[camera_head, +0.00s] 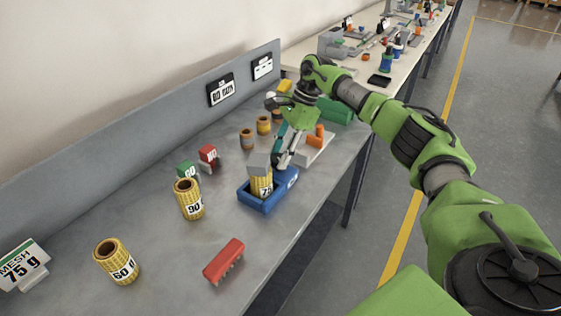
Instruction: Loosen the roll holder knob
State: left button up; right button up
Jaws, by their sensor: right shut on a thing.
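The blue roll holder (253,204) stands near the table's right edge. A yellow mesh roll (262,184) stands upright in it, with a grey block (257,162) over its top. My right gripper (281,161) reaches down from behind on the holder's right side, its fingertips close beside the grey block. It is shut on a small part there, apparently the roll holder knob, which the fingers largely hide. My left gripper is not in view.
Yellow rolls marked 90 (190,203) and 60 (123,267) stand at the left. A red comb-like tool (223,261) lies in front. Red (208,155) and green (186,171) blocks stand behind. A white fixture with an orange part (316,147) is beyond my gripper.

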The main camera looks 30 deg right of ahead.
aim_at(279, 156)
jog(key=n+g+b, duration=0.1)
jog(key=n, duration=0.1)
jog(key=shift+w+f+n, duration=0.1)
jog(key=shift+w+n, duration=0.05)
jog(key=shift+n, duration=0.15)
jog(key=shift+n+g+b, duration=0.4)
jog(key=shift+n+b, duration=0.35)
jog(key=shift+n, duration=0.45)
jog(key=o, duration=1.1)
jog(key=shift+r, duration=0.35)
notch_tip(279, 156, up, 10)
jog(key=shift+f, duration=0.25)
